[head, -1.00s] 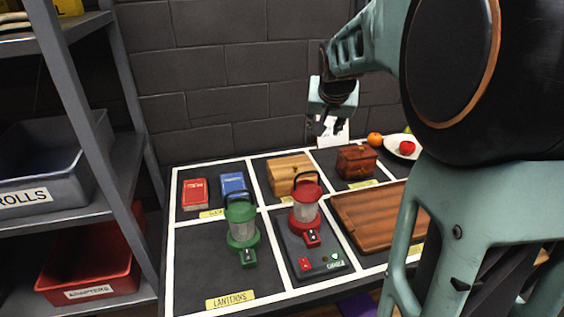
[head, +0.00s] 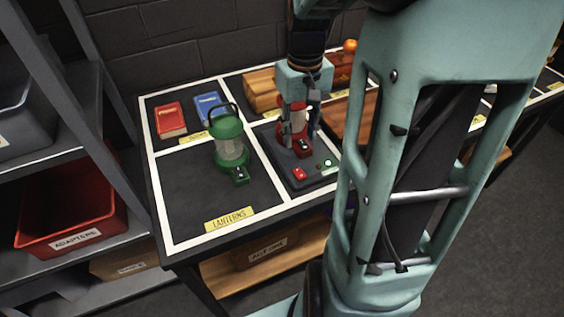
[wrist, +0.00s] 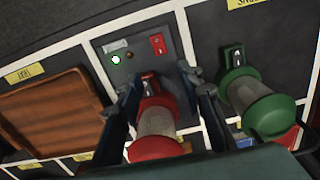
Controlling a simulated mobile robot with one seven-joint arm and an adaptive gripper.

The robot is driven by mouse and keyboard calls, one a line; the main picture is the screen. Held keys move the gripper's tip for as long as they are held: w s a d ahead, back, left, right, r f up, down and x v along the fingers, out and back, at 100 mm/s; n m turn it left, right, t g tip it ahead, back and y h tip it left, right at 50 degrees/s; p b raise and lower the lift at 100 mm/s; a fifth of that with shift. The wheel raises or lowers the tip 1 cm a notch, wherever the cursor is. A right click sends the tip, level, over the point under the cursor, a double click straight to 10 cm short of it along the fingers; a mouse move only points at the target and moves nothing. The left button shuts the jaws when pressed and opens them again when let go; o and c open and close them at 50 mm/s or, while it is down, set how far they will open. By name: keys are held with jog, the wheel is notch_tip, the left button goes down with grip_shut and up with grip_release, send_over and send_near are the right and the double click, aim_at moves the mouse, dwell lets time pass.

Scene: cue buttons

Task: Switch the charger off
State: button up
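The charger (head: 290,183) is a dark grey plate on the table, with a red switch (head: 299,174) and a bright green light near its front edge. In the wrist view the charger plate (wrist: 122,45) shows the red switch (wrist: 157,43) at its upper right and the green light (wrist: 115,60) at left. A red lantern (wrist: 155,122) stands on the charger, with a small switch on its red foot. My gripper (head: 299,120) is open, with its fingers on either side of the red lantern. I cannot tell whether they touch it.
A green lantern (head: 231,150) stands beside the charger in the section labelled lanterns. The table front left is clear. A shelf with a red bin (head: 72,212) stands left.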

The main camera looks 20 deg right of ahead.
aim_at(297, 170)
notch_tip(297, 170, down, 11)
jog(key=shift+s+a+b, duration=0.1)
jog(key=shift+s+b, duration=0.05)
jog(key=shift+b, duration=0.65)
